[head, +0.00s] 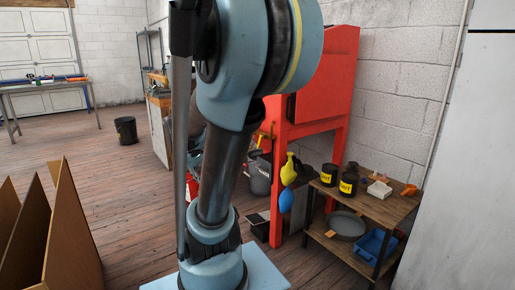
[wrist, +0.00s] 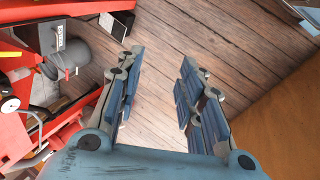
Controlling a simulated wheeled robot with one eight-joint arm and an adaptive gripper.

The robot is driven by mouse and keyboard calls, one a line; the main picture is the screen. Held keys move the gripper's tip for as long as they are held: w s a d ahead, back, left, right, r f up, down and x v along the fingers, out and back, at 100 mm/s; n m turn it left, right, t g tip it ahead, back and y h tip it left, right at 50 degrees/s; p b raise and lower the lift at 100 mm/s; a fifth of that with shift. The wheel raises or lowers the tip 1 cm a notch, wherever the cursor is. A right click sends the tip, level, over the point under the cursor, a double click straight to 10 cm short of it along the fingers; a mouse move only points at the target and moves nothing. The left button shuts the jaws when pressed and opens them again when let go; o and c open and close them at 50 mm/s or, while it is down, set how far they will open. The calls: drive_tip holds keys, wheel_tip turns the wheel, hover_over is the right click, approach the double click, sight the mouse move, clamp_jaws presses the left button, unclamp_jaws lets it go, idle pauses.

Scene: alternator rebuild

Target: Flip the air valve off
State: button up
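I cannot pick out the air valve with certainty in either view. In the wrist view my gripper (wrist: 160,58) is open and empty, its two blue-grey fingers apart over the plank floor. A grey rounded tank or canister (wrist: 75,60) with a small white label and a small red part lies left of the fingers, apart from them. A grey canister (head: 260,176) also stands on the floor beside the red cabinet in the head view, partly hidden by my arm. My gripper is not visible in the head view.
A red cabinet (head: 327,75) stands against the block wall. A wooden shelf (head: 385,208) holds black cans (head: 349,184), with a blue bin (head: 374,247) below. Brown panels (head: 70,240) stand at the lower left. A black bucket (head: 126,130) stands on open floor (head: 110,175).

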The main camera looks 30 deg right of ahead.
drive_tip(key=w+d+r+n+h, duration=0.2)
drive_tip(key=w+d+n+h, duration=0.15)
drive_tip(key=w+d, duration=0.65)
drive_tip(key=w+d+f+n+h, duration=0.45)
drive_tip(key=w+d, duration=0.35)
drive_tip(key=w, duration=0.2)
drive_tip(key=w+d+f+n+h, duration=0.35)
drive_tip(key=w+d+h, duration=0.3)
drive_tip(key=w, duration=0.35)
drive_tip(key=shift+g+y, duration=0.4)
drive_tip(key=shift+y, duration=0.05)
drive_tip(key=d, duration=0.6)
drive_tip(key=w+d, duration=0.1)
drive_tip(key=d, duration=1)
drive_tip(key=shift+w+d+f, duration=0.15)
drive_tip(key=shift+d+f, duration=0.1)
drive_tip(key=shift+d, duration=0.15)
clamp_jaws()
